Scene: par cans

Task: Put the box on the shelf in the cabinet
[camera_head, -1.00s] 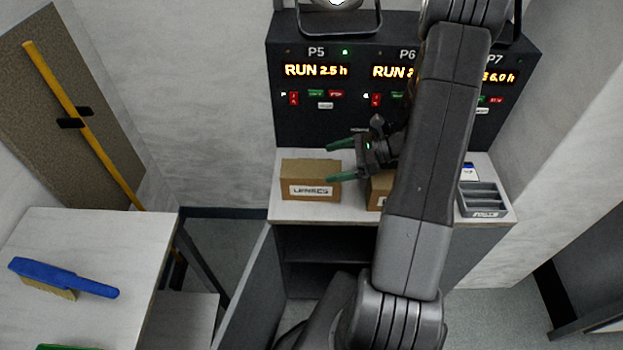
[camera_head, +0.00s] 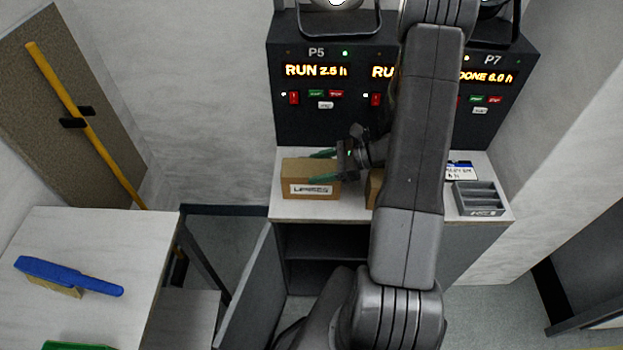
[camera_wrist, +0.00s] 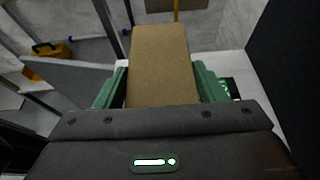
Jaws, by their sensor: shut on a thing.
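A brown cardboard box (camera_head: 310,187) with a white label stands on the left end of the cabinet's white top. My gripper (camera_head: 322,166) reaches it from the right, its green fingers shut on the box. In the wrist view the box (camera_wrist: 158,65) sits between the two green fingers (camera_wrist: 160,88). The cabinet (camera_head: 255,260) below has its door open toward the left. Its dark inside shows a shelf (camera_head: 325,261), partly hidden by my arm.
A second brown box (camera_head: 375,190) stands to the right, mostly behind my arm. A grey divided tray (camera_head: 478,198) is at the top's right end. The dark panel (camera_head: 310,120) rises behind. A table (camera_head: 90,245) with a blue brush (camera_head: 68,276) stands left.

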